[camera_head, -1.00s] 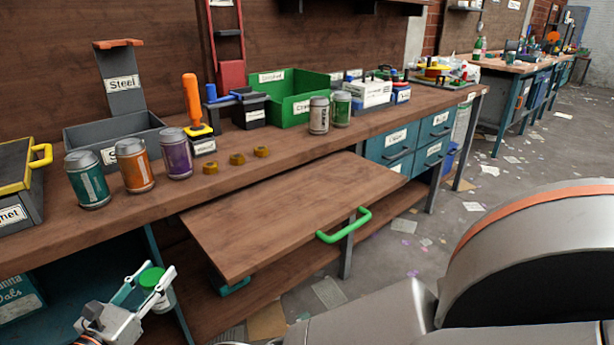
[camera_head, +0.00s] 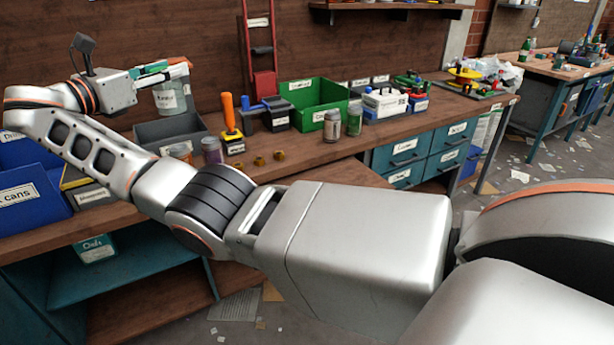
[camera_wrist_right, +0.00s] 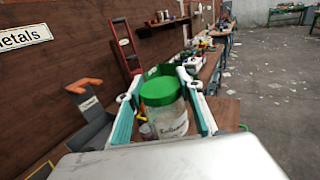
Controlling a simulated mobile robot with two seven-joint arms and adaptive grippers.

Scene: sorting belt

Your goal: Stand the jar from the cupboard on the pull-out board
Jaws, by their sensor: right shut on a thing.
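The jar, clear with a green lid and a white label, shows between the fingers in the right wrist view (camera_wrist_right: 168,115). In the head view the jar (camera_head: 170,99) is raised above the bench at the left, over a grey bin, about upright. My right gripper (camera_head: 165,76) is shut on it, reaching from the left side of the picture. The pull-out board (camera_head: 338,175) sticks out below the bench top, and my arm hides most of it. The cupboard (camera_head: 125,262) is the open teal space under the bench at lower left. My left gripper is not in view.
Cans (camera_head: 211,150), brass nuts (camera_head: 260,160), an orange-handled tool (camera_head: 229,112) and a green crate (camera_head: 297,97) stand on the bench. A blue bin (camera_head: 32,200) is at far left. The visible strip of board is bare.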

